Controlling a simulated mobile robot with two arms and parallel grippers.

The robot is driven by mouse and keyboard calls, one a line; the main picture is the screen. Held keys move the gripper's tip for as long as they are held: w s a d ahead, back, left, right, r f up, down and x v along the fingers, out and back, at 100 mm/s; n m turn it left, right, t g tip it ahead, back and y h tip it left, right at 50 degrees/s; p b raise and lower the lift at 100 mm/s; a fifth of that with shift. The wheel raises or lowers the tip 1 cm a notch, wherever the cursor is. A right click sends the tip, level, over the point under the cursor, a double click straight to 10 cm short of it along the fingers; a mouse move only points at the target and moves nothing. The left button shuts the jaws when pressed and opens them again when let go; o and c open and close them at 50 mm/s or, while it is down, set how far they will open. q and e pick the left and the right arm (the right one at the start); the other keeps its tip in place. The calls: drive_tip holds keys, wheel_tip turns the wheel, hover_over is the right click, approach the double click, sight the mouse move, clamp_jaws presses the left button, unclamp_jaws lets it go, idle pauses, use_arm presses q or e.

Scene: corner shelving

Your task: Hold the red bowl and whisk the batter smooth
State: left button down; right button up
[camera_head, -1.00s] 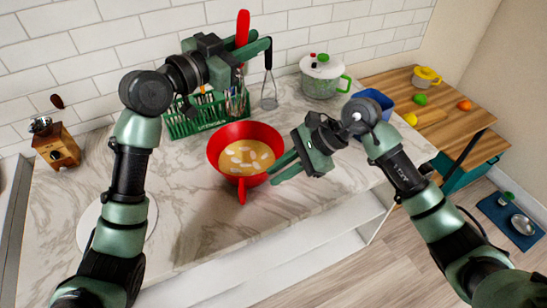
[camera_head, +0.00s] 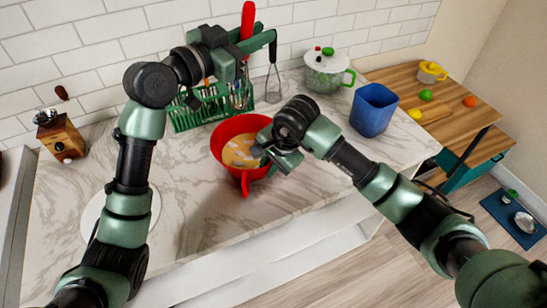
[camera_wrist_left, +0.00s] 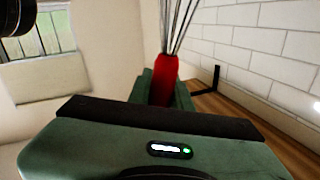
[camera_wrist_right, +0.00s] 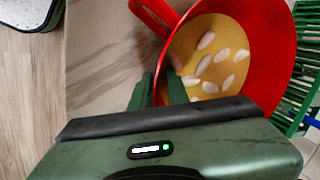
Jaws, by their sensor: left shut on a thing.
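The red bowl (camera_head: 222,132) with a handle at its front stands on the marble counter. It holds tan batter (camera_head: 237,152) with pale lumps, seen clearly in the right wrist view (camera_wrist_right: 215,60). My right gripper (camera_head: 264,157) is at the bowl's right side. In the right wrist view its fingers (camera_wrist_right: 160,90) are apart, one on each side of the bowl's rim. My left gripper (camera_head: 258,42) is raised behind the bowl, above the green rack, shut on the whisk's red handle (camera_head: 247,22). The whisk's wires (camera_wrist_left: 182,22) show in the left wrist view.
A green rack (camera_head: 190,121) with cutlery stands behind the bowl, and a black-handled utensil (camera_head: 272,88) is beside it. A blue container (camera_head: 374,110) and a white pot (camera_head: 324,75) stand to the right. A wooden grinder (camera_head: 60,140) is at the left. The front-left counter is clear.

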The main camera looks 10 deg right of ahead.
sight(266, 172)
drive_tip(key=shift+x, duration=1.7)
clamp_jaws()
idle(0.4)
drive_tip(key=shift+o, duration=0.8)
unclamp_jaws()
clamp_jaws()
idle(1.2)
